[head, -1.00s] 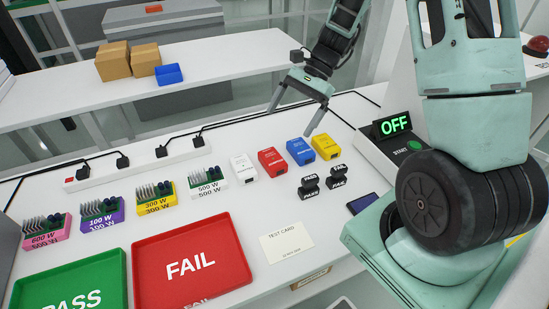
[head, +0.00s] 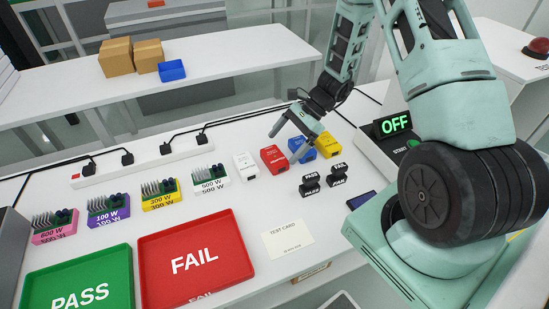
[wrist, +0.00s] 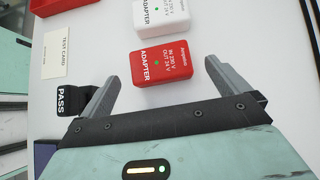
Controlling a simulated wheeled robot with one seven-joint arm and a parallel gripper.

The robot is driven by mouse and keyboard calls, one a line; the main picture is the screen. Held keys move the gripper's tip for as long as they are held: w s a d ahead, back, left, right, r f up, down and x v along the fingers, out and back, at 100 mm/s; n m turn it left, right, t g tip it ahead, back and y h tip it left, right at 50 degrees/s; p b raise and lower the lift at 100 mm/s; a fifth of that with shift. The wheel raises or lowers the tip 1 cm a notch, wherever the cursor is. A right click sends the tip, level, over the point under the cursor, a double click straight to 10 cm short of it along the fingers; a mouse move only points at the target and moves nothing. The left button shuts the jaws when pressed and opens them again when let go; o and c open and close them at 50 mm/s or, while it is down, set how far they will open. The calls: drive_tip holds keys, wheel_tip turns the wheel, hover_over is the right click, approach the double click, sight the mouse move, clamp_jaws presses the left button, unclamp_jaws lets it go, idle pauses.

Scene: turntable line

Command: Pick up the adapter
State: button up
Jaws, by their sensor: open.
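Several labelled adapters stand in a row on the white table: white (head: 245,166), red (head: 272,159), blue (head: 303,150) and yellow (head: 328,144). My gripper (head: 283,147) is open and empty, low over the row near the red and blue adapters. In the wrist view, the red adapter (wrist: 160,62) lies ahead of and between the open fingertips, with no clear contact. The white adapter (wrist: 160,22) is beyond it. In the head view my gripper partly hides the blue adapter; the wrist view does not show the blue or yellow one.
A test card (head: 288,240), a red FAIL tray (head: 196,262) and a green PASS tray (head: 80,285) lie nearer. Coloured watt-labelled blocks (head: 160,194) stand left. A power strip (head: 145,162) runs behind.

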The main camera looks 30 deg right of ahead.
sight(275, 155)
drive_tip(key=shift+p+x, duration=0.65)
drive_tip(key=shift+x, duration=2)
drive_tip(key=c, duration=1.1)
